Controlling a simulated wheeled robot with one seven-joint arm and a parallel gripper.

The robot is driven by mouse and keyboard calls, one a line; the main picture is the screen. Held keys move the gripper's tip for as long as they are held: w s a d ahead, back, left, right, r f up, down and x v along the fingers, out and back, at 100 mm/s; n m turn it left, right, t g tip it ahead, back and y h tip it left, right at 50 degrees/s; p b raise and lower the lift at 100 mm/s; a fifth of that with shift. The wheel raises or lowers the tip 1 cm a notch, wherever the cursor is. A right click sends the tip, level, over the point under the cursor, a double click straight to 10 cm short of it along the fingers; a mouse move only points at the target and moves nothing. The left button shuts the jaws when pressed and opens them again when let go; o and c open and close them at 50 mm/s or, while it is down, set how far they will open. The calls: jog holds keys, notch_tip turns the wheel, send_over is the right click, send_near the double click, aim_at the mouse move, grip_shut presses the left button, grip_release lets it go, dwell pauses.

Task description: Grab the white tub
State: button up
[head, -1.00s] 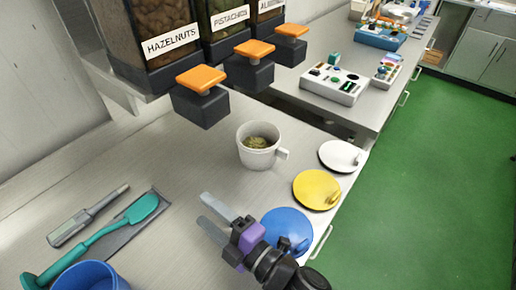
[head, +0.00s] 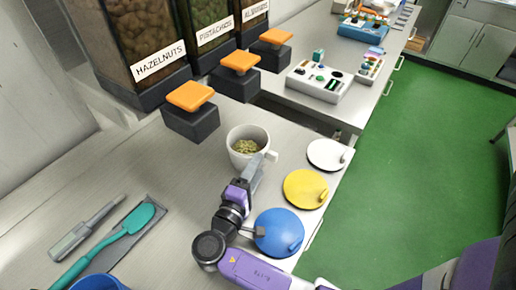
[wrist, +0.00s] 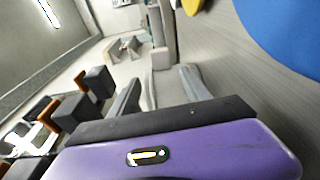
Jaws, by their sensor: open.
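White (head: 326,153), yellow (head: 303,187) and blue (head: 275,232) lids lie along the counter's right edge. Nut dispensers with orange-topped blocks (head: 191,97) stand behind the tub. A teal spatula (head: 110,243) and a grey-handled tool (head: 85,230) lie at left. A control box (head: 318,82) sits further back.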

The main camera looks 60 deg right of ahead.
aim_at(270, 157)
jog(key=d, duration=0.1)
jog(key=d+m+g, duration=0.1)
jog(key=s, duration=0.1)
jog(key=shift+d+f+m+g+h, duration=0.3)
jog(key=shift+d+f+m+g, duration=0.05)
jog(key=shift+d+m+g, duration=0.05)
jog(key=d, duration=0.2)
jog(key=d+p, duration=0.1)
jog(key=d, duration=0.1)
jog(key=d+p, duration=0.1)
jog(key=d, duration=0.1)
jog(key=shift+w+r, duration=0.2)
jog(key=shift+w, duration=0.1)
jog(key=shift+w+d+f+p, duration=0.1)
jog(key=shift+d+p, duration=0.2)
jog(key=shift+d, duration=0.2)
grip_shut()
